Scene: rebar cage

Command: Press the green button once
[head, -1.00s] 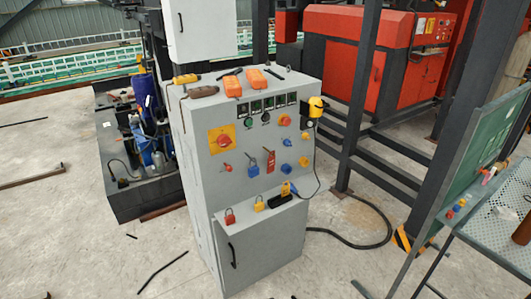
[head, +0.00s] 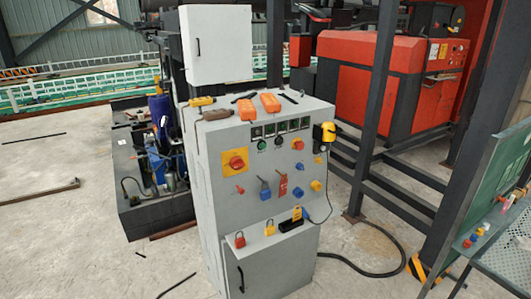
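A grey control cabinet (head: 215,165) stands in the middle of the head view, its sloped front panel facing me. A small round green button (head: 262,145) appears on the upper part of the panel, just below a row of small dark display windows (head: 281,127). A dark round control (head: 278,141) is just to its right. The green button is small here, and I cannot tell whether it is pressed. Nothing covers it. My gripper is not in view.
The panel also carries a red rotary switch on a yellow plate (head: 236,162), hanging padlocks (head: 240,240) and a yellow device (head: 325,132) at its right edge. Orange boxes (head: 270,103) lie on top. A black cable (head: 375,274) curves across the floor. Open floor lies left.

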